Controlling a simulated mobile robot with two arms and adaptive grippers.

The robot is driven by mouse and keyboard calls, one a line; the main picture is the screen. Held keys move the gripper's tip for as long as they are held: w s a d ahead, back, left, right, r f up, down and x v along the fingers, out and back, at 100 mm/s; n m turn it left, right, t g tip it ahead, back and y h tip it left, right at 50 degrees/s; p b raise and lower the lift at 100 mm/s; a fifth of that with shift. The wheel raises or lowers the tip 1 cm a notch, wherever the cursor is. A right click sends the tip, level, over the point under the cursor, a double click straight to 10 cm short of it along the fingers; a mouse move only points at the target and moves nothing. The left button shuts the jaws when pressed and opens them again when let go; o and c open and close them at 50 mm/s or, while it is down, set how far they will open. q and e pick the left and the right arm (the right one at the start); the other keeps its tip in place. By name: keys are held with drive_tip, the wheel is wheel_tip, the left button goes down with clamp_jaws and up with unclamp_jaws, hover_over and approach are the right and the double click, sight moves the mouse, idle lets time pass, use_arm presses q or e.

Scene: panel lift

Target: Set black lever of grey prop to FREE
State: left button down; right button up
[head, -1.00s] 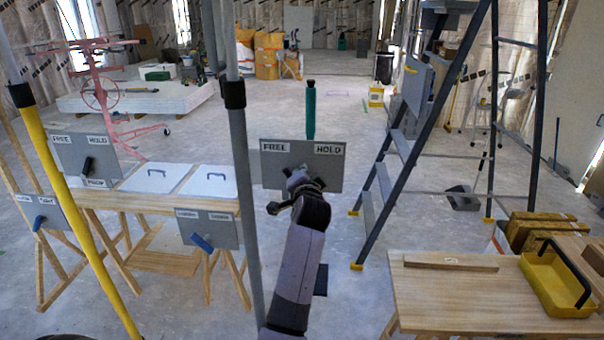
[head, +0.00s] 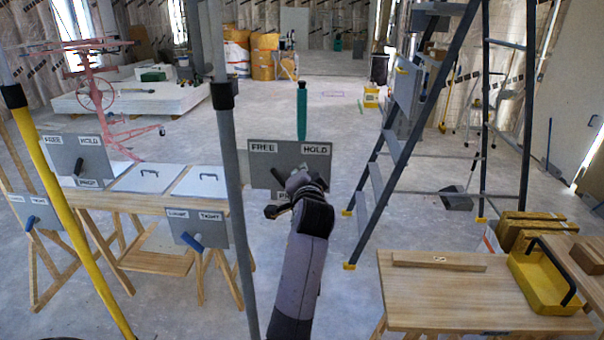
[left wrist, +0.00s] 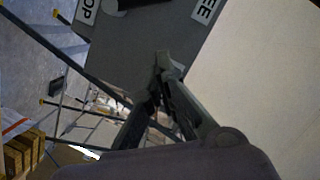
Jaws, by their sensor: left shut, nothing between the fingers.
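The grey prop (head: 231,200) stands upright left of centre in the head view. Its grey plate (head: 258,173), lettered FREE on the left and HOLD on the right, has a black lever (head: 277,168) partly hidden by my arm. The lever leans up toward the FREE side; its exact setting is unclear. My left gripper (head: 298,180) is in front of the plate, just right of the lever. In the left wrist view its fingers (left wrist: 163,65) are shut and empty before the plate (left wrist: 125,45), with part of the black lever (left wrist: 132,4) at the top edge. My right gripper is out of view.
A yellow prop (head: 62,190) with a similar plate (head: 93,157) stands left. Lower plates there have blue levers. A stepladder (head: 400,150) stands right of the plate. A wooden table (head: 440,290) with a yellow tray (head: 540,303) is at the lower right.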

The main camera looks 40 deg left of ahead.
use_arm(q)
drive_tip(key=b+v, duration=0.1)
drive_tip(key=v, duration=0.3)
drive_tip(key=shift+s+d, duration=0.1)
drive_tip(key=shift+d, duration=0.2)
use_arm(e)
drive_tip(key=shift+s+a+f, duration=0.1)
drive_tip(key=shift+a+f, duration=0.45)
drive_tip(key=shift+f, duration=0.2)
use_arm(q)
drive_tip(key=shift+d, duration=0.1)
